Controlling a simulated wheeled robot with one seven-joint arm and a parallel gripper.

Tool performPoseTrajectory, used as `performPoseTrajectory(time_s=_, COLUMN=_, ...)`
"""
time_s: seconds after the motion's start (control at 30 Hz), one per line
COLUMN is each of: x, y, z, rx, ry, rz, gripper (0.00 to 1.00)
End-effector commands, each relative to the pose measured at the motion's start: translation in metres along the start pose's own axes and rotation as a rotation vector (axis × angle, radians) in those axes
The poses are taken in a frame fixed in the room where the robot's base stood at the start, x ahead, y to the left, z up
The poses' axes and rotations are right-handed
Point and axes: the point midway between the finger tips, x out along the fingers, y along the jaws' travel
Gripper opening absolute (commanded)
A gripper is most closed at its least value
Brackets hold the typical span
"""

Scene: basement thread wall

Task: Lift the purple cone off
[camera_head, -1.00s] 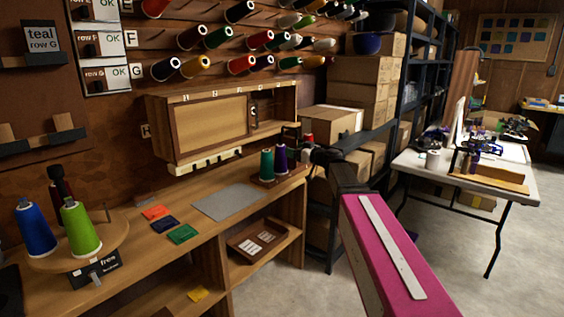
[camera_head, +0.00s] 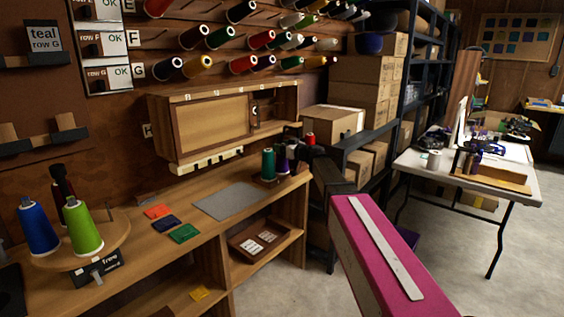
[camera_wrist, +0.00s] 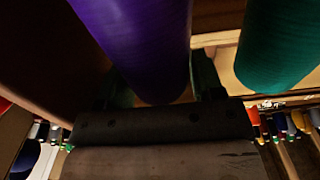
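The purple cone (camera_head: 283,162) stands upright on the right end of the wooden bench, beside a teal cone (camera_head: 268,163). My gripper (camera_head: 292,152) is at the purple cone from its right side and partly covers it. In the wrist view the purple cone (camera_wrist: 140,40) lies between my two fingers, and the teal cone (camera_wrist: 280,45) is just outside the right finger. The fingers are close against the purple cone's sides; the dark picture does not show whether they press on it. The cone's foot is hard to make out.
A wooden cabinet (camera_head: 212,128) hangs above the bench. A grey mat (camera_head: 226,201) and colored cards (camera_head: 184,233) lie left of the cones. Blue (camera_head: 38,228) and green (camera_head: 82,230) cones stand on a round stand at the far left. Boxes and dark shelving are behind my arm.

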Motion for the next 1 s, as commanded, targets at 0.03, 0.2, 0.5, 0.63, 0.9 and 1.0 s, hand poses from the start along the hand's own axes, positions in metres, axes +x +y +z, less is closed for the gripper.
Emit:
performPoseTrajectory(time_s=0.03, x=0.0, y=0.0, z=0.0, rx=0.0, ry=0.0, rz=0.0, gripper=0.45)
performPoseTrajectory(time_s=0.2, x=0.0, y=0.0, z=0.0, rx=0.0, ry=0.0, rz=0.0, gripper=0.07)
performPoseTrajectory(time_s=0.5, x=0.0, y=0.0, z=-0.003, rx=0.0, ry=0.0, rz=-0.001, gripper=0.07)
performPoseTrajectory(time_s=0.63, x=0.0, y=0.0, z=-0.01, rx=0.0, ry=0.001, rz=-0.001, gripper=0.07)
performPoseTrajectory(time_s=0.9, x=0.0, y=0.0, z=-0.044, rx=-0.001, ry=0.002, rz=-0.001, gripper=0.07)
performPoseTrajectory(time_s=1.0, x=0.0, y=0.0, z=-0.06, rx=-0.002, ry=0.002, rz=-0.001, gripper=0.07)
